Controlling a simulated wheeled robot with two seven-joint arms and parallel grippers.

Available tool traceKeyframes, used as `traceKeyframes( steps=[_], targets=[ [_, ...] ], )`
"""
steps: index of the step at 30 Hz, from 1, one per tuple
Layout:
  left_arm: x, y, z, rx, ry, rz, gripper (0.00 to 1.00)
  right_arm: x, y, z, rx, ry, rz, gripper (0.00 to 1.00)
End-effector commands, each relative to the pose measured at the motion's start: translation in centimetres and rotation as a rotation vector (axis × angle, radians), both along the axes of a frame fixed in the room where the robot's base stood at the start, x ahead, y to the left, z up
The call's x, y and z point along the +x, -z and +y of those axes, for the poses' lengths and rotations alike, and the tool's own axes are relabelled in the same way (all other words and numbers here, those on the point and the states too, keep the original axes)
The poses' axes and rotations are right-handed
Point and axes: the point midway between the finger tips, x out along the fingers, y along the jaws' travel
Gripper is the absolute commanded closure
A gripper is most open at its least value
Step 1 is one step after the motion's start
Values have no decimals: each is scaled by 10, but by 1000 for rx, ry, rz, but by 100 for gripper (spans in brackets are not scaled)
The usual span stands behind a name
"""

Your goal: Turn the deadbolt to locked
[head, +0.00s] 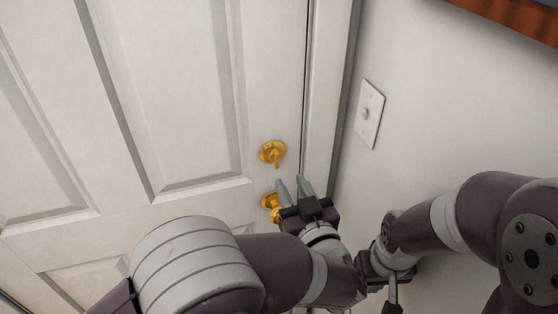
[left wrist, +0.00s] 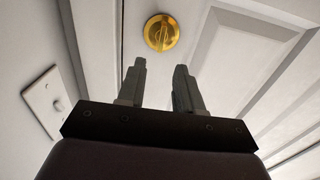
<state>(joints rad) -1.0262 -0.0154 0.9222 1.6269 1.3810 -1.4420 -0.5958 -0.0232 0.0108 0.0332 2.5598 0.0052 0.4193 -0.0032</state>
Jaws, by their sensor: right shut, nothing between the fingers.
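The brass deadbolt (head: 272,151) is on the white door, near its right edge in the head view. Its thumb turn stands roughly upright. The deadbolt also shows in the left wrist view (left wrist: 161,32), beyond the fingertips, with the turn piece again near vertical. My left gripper (head: 291,179) is open, its two fingers apart with nothing between them. Its tips are just below the deadbolt in the head view and do not appear to touch it. My right gripper (head: 393,293) is low at the right, pointing down, shut and empty, and cut off by the lower picture edge.
A brass door knob (head: 269,201) lies below the deadbolt, partly hidden by my left gripper. A light switch plate (head: 369,114) is on the wall right of the door frame. A wooden edge (head: 510,14) juts in at the top right.

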Motion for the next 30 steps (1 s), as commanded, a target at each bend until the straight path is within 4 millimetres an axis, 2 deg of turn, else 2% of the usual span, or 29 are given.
traceKeyframes(
  steps=[6,12,17,24,26,27,28,30],
  targets=[
    [45,-1,16,-1,-4,2,65,0,-9,0,0,0,0,100],
    [73,0,25,-1,-1,2,65,0,-12,0,0,0,0,100],
    [82,0,27,-1,1,2,65,0,-13,0,0,0,0,100],
    [83,0,27,0,1,1,65,0,-13,0,0,0,0,100],
    [83,0,27,0,2,1,81,0,-13,0,0,0,0,100],
    [83,0,27,0,2,1,94,0,-13,0,0,0,0,100],
    [83,0,27,-1,2,2,100,0,-13,0,0,0,0,100],
    [83,0,27,0,2,1,100,0,-13,0,0,0,0,100]
  ],
)
